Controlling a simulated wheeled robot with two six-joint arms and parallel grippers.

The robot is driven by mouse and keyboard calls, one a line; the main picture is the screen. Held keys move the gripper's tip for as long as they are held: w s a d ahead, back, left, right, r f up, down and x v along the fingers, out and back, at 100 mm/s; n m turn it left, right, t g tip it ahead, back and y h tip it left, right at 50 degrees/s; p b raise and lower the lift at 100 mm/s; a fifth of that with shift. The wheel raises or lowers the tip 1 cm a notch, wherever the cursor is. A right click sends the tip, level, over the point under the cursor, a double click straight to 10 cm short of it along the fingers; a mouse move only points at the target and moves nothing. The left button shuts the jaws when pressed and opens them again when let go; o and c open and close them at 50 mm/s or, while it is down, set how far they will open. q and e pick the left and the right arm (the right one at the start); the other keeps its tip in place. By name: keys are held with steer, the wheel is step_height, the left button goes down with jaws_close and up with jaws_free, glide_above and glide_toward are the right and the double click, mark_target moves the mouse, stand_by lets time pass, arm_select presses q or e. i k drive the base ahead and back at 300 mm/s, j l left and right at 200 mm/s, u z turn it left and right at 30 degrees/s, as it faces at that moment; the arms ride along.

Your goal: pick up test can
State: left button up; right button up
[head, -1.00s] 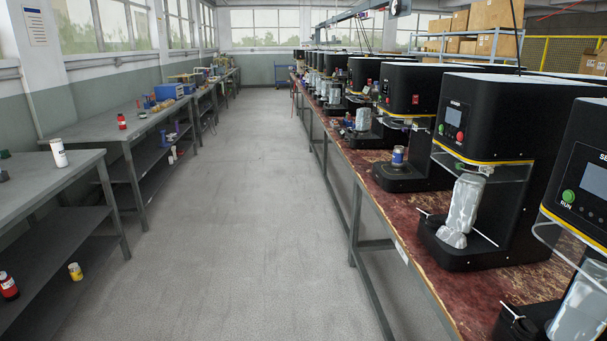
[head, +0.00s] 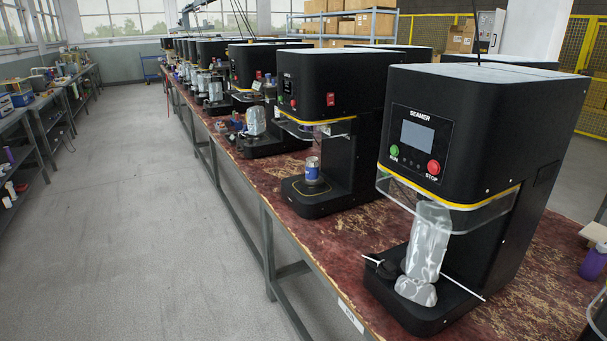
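A small can (head: 312,170) with a blue and light label stands upright on the base of the second seamer (head: 325,100) in the row, in the middle of the head view. It is the only can of this look that I make out clearly on a near machine; I cannot read its label. The nearest seamer (head: 465,150) holds a tall wrapped silvery shape (head: 427,245) on its base, with a white rod beside it. Neither of my grippers shows in the head view.
The seamers stand along a long, worn red-brown bench (head: 330,242). A wide grey floor aisle (head: 130,220) is clear on the left. Shelves with small items line the left wall. A purple bottle (head: 592,263) stands at the right edge.

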mark_target(312, 166)
steer(key=i+j+z, duration=0.15)
steer(key=z, duration=0.35)
steer(key=i+j+z, duration=0.25)
steer(key=z, duration=0.2)
steer(key=i+j+z, duration=0.15)
steer(key=z, duration=0.35)
steer(key=j, duration=0.1)
